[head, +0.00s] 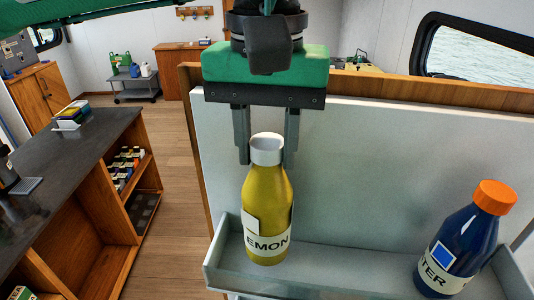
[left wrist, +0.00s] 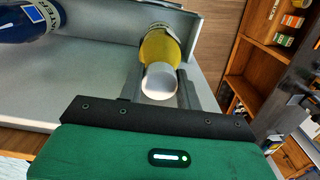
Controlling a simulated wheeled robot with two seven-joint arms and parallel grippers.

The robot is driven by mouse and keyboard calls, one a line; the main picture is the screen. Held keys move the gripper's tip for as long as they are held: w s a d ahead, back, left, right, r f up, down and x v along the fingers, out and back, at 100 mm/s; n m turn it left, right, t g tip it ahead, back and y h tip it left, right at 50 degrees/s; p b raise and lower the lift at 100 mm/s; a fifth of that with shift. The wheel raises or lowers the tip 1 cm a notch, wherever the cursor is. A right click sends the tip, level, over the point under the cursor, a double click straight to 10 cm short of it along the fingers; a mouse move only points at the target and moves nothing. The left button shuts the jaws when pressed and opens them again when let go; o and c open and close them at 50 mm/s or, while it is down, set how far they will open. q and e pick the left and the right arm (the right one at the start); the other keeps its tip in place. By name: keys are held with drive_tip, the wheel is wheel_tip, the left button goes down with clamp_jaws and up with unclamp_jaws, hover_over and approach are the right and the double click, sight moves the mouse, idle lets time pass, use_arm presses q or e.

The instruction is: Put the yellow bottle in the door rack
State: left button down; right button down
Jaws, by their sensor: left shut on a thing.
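The yellow bottle (head: 267,205) has a white cap and a label ending in "EMON". It is upright in the head view, at the left end of the grey door rack (head: 330,285), with its lower part overlapping the rack's inside. I cannot tell whether its base touches the rack floor. My left gripper (head: 267,150) is above it, shut around its white cap and neck. The left wrist view shows the fingers (left wrist: 160,88) on both sides of the cap, with the yellow bottle (left wrist: 160,45) beyond. My right gripper is not in view.
A dark blue bottle (head: 462,240) with an orange cap leans at the rack's right end; it also shows in the left wrist view (left wrist: 35,22). The rack's middle is free. A dark counter (head: 60,160) with open shelves stands at left, with wooden floor between.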

sight(267, 168)
use_arm(q)
wheel_tip(267, 168, down, 3)
drive_tip(key=shift+s+r+p, duration=0.1)
drive_tip(key=shift+r+p, duration=0.05)
drive_tip(key=shift+p, duration=0.35)
drive_tip(key=shift+f, duration=0.3)
drive_tip(key=c, duration=1)
unclamp_jaws()
drive_tip(key=shift+o, duration=0.2)
